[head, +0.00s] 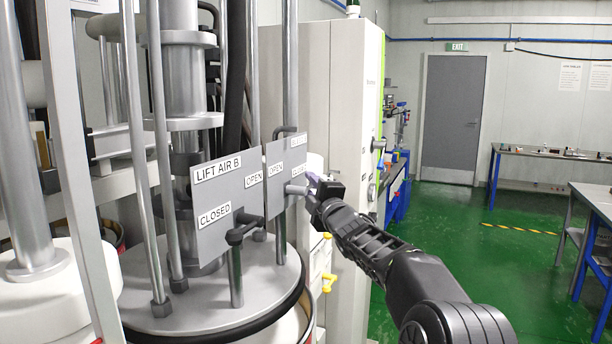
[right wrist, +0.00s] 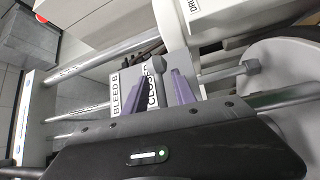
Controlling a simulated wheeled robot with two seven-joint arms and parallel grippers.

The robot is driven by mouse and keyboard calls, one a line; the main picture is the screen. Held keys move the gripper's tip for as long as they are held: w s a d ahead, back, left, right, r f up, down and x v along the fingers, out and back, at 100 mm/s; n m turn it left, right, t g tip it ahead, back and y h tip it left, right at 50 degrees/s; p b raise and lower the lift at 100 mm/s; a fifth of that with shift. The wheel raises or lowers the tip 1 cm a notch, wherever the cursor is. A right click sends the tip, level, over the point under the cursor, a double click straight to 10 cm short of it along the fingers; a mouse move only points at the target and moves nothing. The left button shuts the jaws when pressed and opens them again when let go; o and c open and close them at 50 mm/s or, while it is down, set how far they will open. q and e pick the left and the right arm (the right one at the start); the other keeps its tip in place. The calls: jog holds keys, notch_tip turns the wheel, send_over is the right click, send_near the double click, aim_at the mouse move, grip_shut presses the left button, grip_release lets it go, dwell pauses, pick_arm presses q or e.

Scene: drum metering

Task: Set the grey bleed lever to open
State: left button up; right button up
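The bleed plate (head: 281,190) faces me beside the lift air plate in the head view. Its lettering reads BLEED B and CLOSED on the plate (right wrist: 130,82) in the right wrist view. The grey bleed lever (head: 297,189) sticks out from it, and its rounded end (right wrist: 158,64) shows in the right wrist view near the CLOSED label. My right gripper (head: 314,184) is at the lever. Its purple fingers (right wrist: 160,100) are apart, one on either side of the lever, with gaps visible. My left gripper is not in view.
The LIFT AIR B plate (head: 212,192) carries a dark lever (head: 243,228) close by on the left. Upright metal rods (head: 163,150) rise from the round drum lid (head: 205,297). A white cabinet (head: 345,110) stands behind my right gripper. Green floor (head: 475,255) lies clear to the right.

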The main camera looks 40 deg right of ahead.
jog(key=p+x, duration=0.1)
jog(key=x, duration=0.2)
jog(key=shift+w, duration=0.2)
grip_shut()
